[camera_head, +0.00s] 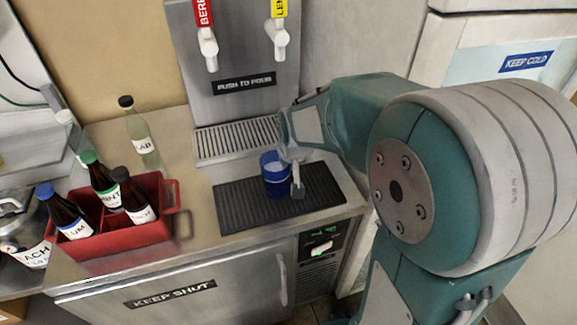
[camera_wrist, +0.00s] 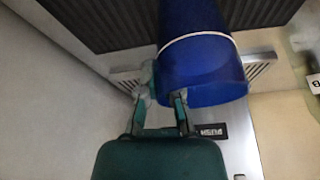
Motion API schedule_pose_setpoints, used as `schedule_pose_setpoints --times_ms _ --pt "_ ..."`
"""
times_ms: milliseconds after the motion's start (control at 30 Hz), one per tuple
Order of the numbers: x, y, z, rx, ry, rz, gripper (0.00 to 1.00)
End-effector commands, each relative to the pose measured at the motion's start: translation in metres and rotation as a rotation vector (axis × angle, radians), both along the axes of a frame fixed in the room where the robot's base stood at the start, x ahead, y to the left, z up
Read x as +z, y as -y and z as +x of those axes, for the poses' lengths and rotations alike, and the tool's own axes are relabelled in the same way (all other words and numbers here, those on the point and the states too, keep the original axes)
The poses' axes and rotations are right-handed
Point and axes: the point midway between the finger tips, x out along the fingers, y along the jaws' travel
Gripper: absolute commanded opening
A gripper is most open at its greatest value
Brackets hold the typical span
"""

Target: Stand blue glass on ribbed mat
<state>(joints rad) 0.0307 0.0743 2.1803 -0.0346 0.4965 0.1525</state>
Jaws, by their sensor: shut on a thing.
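The blue glass (camera_head: 272,180) stands upright at the ribbed mat, over its middle; I cannot tell whether its base touches the mat. My gripper (camera_head: 292,170) reaches in from the right and is shut on the glass near its side. In the wrist view the glass (camera_wrist: 205,65) fills the upper middle, with a pale ring around it, and my gripper's fingers (camera_wrist: 164,88) are against it. The dark ribbed mat (camera_head: 237,213) lies on the steel counter in front of the drip grate. The mat (camera_wrist: 90,22) also shows in the wrist view, partly hidden behind the glass.
A drink dispenser (camera_head: 240,50) with two taps stands behind a slotted drip grate (camera_head: 222,143). To the left are a red crate (camera_head: 110,243) with several dark bottles and a clear bottle (camera_head: 138,130). The counter's right edge is close to the mat.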

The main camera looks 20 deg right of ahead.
Motion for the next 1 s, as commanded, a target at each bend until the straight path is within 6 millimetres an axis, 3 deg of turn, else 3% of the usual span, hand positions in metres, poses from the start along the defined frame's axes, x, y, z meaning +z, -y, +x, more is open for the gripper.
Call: schedule_pose_setpoints --times_ms 100,433,500,533,1000 --pt "-0.0093 0.0008 0.0001 -0.001 0.003 0.001 0.00" --pt "-0.0119 -0.0006 0.0001 -0.001 0.003 0.000 0.00" --pt "-0.0122 -0.0006 -0.0002 -0.001 0.001 0.000 0.34" --pt "-0.0122 -0.0006 -0.0002 -0.001 0.001 0.000 0.43" --pt "-0.0031 -0.0007 -0.0023 -0.001 0.005 0.000 0.43"
